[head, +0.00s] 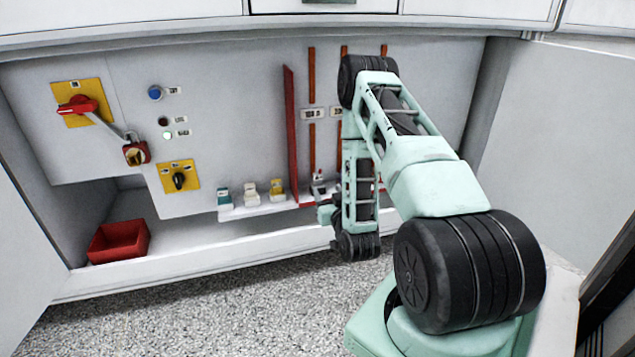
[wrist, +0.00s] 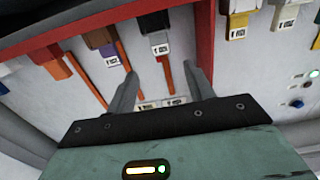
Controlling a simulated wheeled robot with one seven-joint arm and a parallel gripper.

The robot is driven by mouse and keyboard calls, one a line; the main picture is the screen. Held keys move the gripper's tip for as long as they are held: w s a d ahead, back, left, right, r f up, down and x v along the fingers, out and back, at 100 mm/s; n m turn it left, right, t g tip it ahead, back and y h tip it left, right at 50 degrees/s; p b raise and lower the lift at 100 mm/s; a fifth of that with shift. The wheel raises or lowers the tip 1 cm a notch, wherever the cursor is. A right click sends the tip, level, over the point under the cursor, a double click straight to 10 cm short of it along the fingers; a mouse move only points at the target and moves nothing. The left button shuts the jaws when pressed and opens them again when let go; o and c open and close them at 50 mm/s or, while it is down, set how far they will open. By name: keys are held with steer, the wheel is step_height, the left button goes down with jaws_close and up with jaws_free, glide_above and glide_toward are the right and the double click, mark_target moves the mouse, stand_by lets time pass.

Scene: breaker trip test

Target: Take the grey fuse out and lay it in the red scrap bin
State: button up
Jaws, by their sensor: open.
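The grey fuse (wrist: 153,22) sits in its holder inside the red frame, with a white label beside it, in the wrist view. My gripper (wrist: 160,70) is open and empty. Its fingers point toward the panel, with the fuse seen beyond the fingertips and not between them. In the head view my arm hides most of the fuse bay. The red scrap bin (head: 118,241) stands at the lower left of the cabinet and looks empty.
A purple-brown fuse (wrist: 102,38) and an orange fuse (wrist: 55,64) sit beside the grey one. A red partition (head: 291,135) separates the bay from yellow (head: 277,188), white (head: 250,192) and teal (head: 223,195) blocks. A red-handled switch (head: 78,105) carries a padlock (head: 136,152).

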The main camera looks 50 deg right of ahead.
mark_target(318, 175)
steer(key=b+x, duration=0.2)
steer(key=x, duration=0.2)
steer(key=shift+f, duration=0.15)
steer(key=shift+r+b+x, duration=0.15)
steer(key=shift+b+x, duration=0.5)
steer(key=shift+x, duration=0.35)
steer(key=shift+r+b+x, duration=0.15)
steer(key=shift+b+x, duration=0.5)
steer(key=shift+x, duration=0.4)
steer(key=shift+r+b+x, duration=0.2)
steer(key=shift+b+x, duration=0.45)
steer(key=shift+x, duration=0.35)
jaws_close()
